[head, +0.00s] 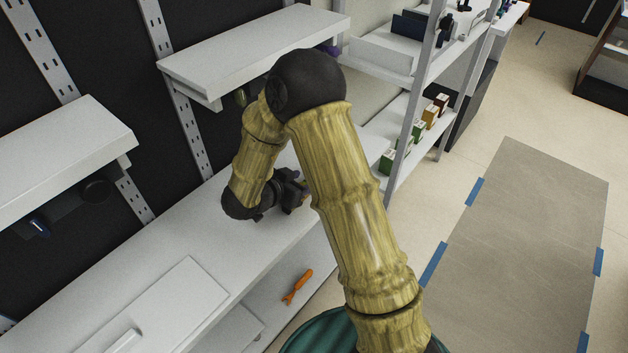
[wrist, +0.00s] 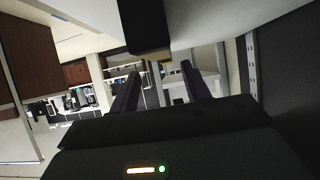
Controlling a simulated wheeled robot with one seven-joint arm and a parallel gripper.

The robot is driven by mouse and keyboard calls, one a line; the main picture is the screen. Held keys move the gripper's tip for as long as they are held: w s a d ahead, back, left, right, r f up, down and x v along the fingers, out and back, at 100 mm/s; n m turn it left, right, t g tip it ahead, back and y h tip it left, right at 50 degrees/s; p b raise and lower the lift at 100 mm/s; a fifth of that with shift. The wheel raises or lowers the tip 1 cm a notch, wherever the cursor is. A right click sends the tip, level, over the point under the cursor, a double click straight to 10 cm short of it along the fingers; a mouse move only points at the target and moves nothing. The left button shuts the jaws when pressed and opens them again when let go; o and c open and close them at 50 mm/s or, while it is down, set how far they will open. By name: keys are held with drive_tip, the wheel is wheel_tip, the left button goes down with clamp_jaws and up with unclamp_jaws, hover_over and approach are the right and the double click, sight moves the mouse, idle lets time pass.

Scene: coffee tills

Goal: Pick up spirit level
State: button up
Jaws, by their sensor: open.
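I cannot make out a spirit level for certain in either view. My gripper (head: 292,190) is just above the white counter in the head view, partly hidden behind my own arm. In the wrist view my gripper (wrist: 160,82) has its two dark fingers spread apart, with nothing clearly held between them. A dark block (wrist: 148,25) with a tan patch near its lower edge shows at the top of the wrist view, just beyond the fingers. I cannot tell what it is.
The white counter (head: 95,275) carries a flat white panel (head: 160,305). An orange tool (head: 297,287) lies on a lower shelf. White wall shelves (head: 250,50) overhang the counter. A grey upright (head: 408,115) stands right of my arm, near small boxes (head: 430,116). Open floor lies right.

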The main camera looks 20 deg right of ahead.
drive_tip(key=x, duration=0.5)
drive_tip(key=shift+w, duration=0.3)
drive_tip(key=shift+a, duration=0.1)
drive_tip(key=shift+c, duration=0.2)
clamp_jaws()
